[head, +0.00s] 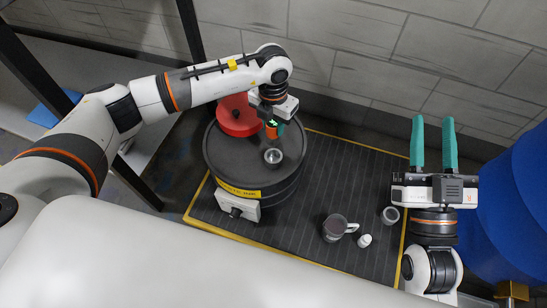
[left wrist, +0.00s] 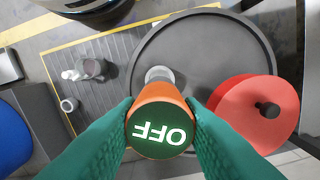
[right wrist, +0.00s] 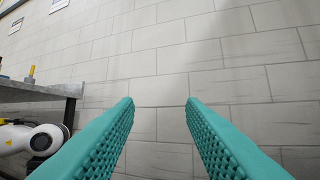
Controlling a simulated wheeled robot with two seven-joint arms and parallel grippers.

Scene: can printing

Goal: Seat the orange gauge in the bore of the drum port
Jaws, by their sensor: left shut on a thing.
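The orange gauge (head: 271,132) is held between the teal fingers of my left gripper (head: 275,127), above the drum top. In the left wrist view the gauge (left wrist: 160,108) shows its dark green end face with white OFF lettering, upside down. The drum (head: 222,160) is dark with a yellow band. Its metal port (head: 273,156) stands up from the lid. The port also shows in the left wrist view (left wrist: 159,73), partly hidden behind the gauge. The gauge appears apart from the bore. My right gripper (head: 432,145) is open and empty at the right, facing the wall.
A blue barrel (head: 510,210) is at the right.

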